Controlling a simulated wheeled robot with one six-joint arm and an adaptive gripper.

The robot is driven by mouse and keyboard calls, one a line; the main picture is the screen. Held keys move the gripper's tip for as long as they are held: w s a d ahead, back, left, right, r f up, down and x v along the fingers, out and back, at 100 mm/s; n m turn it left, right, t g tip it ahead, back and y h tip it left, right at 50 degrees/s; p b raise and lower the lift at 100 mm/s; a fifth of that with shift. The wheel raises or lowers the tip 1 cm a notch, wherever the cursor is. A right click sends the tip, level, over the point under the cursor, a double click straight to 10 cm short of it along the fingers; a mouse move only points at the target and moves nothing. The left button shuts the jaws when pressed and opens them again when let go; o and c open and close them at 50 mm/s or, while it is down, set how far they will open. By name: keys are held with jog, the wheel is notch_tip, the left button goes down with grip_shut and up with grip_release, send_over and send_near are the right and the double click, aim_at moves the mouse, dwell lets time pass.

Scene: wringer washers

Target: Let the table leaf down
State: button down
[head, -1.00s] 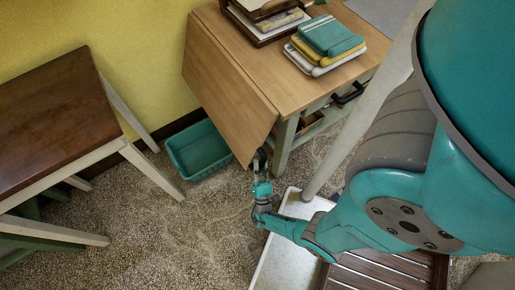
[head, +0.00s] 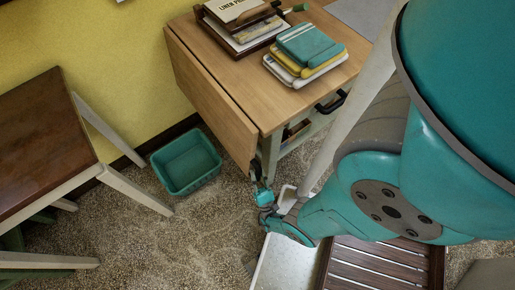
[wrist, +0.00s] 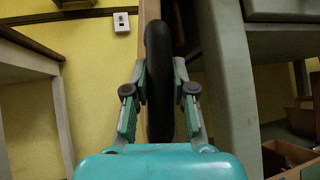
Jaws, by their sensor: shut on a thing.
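The table leaf (head: 208,92) hangs from the left side of the wooden table (head: 248,72), sloping steeply down. My gripper (head: 258,176) is low at the leaf's front end, below the table top. In the wrist view my gripper (wrist: 159,95) has its two fingers on either side of a black rounded piece, which looks like a handle (wrist: 159,60), and is shut on it. The leaf shows there only as a narrow wooden edge (wrist: 149,10) behind the black piece. How the handle joins the leaf is hidden.
A teal basket (head: 186,162) stands on the floor left of the leaf, near the yellow wall. A brown-topped table (head: 42,130) is at far left. Books (head: 238,30) and stacked trays (head: 306,50) lie on the table. A pale tray and brown slats (head: 375,268) are below my arm.

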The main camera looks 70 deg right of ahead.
jog(key=shift+r+h, duration=0.15)
jog(key=shift+h, duration=0.15)
jog(key=c, duration=0.9)
grip_release()
jog(key=shift+c, duration=0.2)
jog(key=shift+r, duration=0.15)
send_near(254, 149)
jog(key=shift+x, duration=2.2)
jog(key=shift+s+a+r, duration=0.1)
jog(key=shift+a+r, duration=0.05)
jog(key=shift+a, duration=0.05)
jog(key=shift+c, duration=0.3)
